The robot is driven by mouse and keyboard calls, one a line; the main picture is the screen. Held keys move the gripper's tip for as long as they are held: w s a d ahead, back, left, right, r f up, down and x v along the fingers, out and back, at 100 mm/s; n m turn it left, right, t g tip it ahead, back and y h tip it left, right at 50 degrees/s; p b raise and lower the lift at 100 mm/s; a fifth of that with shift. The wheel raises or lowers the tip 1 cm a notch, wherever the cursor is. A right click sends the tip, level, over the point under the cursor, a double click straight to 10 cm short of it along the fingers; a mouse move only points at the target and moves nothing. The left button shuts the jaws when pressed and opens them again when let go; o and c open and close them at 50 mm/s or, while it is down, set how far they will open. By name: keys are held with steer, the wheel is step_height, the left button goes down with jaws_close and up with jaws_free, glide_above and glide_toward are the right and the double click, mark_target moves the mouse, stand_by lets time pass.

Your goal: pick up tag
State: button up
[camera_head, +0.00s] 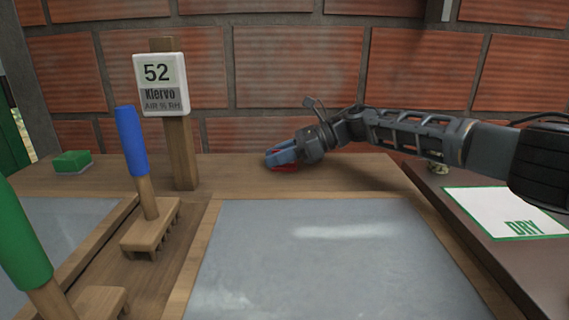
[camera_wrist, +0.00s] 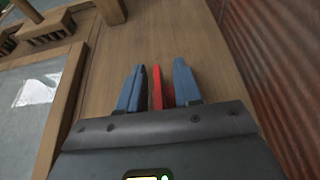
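A thin red piece, which I take for the tag (camera_wrist: 157,88), stands on the wooden surface between the two blue fingers of my gripper (camera_wrist: 158,86). In the wrist view it looks closer to the left finger, with a narrow gap on the right. My gripper is open around it.
A brick wall (camera_head: 297,75) rises close behind the ledge. A sign post (camera_head: 181,150) and brushes with blue (camera_head: 131,140) and green (camera_head: 20,240) handles stand left. A grey framed panel (camera_head: 320,265) lies in front. A "DRY" card (camera_head: 500,210) lies right.

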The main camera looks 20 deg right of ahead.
jaws_close()
steer(key=shift+r, duration=0.15)
steer(key=shift+r, duration=0.25)
step_height(320, 180, up, 3)
steer(key=shift+r, duration=0.15)
steer(key=s+a+r+v, duration=0.1)
steer(key=s+r+v, duration=0.1)
steer(key=v, duration=1.1)
steer(key=shift+p, duration=0.45)
